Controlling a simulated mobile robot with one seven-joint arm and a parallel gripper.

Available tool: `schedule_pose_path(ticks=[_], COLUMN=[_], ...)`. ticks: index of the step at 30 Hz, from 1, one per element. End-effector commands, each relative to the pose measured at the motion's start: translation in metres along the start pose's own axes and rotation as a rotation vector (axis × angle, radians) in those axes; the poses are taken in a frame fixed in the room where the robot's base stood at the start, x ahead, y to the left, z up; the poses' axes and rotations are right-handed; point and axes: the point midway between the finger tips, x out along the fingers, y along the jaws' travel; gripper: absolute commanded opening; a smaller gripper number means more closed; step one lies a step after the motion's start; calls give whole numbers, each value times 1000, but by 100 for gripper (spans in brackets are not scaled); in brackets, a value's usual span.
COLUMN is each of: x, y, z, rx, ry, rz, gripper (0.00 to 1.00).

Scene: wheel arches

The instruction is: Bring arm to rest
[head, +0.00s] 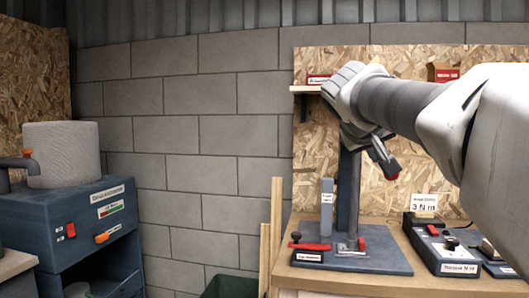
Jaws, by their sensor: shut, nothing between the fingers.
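My arm comes in from the right edge and reaches across the upper right of the head view, in front of the chipboard panel (420,190). Its wrist bends down near the dark upright column. My gripper (390,173) is small and dark with a red tip, and points down and to the right above the workbench (340,284). It is shut with nothing visible in it, and appears clear of the bench top. The arm hides part of the panel and the top of the column.
On the bench stand a dark column on a base plate (375,262), a red lever (310,246) and a labelled control box (445,250). A small shelf (306,89) is close to the wrist. At left, a blue cabinet (60,212) bears a grey cylinder (62,153).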

Motion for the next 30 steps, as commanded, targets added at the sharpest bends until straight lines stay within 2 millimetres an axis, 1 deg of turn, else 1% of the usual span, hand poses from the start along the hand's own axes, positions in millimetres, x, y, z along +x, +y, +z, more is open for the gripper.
schedule_pose_path(ticks=[13, 15, 17, 20, 23, 24, 26, 27, 29, 30], x=[0, -1, -4, -13, -27, -33, -43, -49, -59, -65], y=[1, -1, -4, -15, -33, -41, -52, -60, -72, -79], z=[0, 2, 10, 36, 80, 100, 132, 153, 184, 206], rx=[0, -1, -4, -11, -19, -19, -20, -19, -14, -11], ry=[0, -4, -13, -50, -108, -135, -175, -201, -239, -264], rz=[0, -5, -17, -59, -129, -161, -210, -244, -294, -327], gripper=[0, 0, 0, 0, 0, 0, 0, 0, 0, 0])
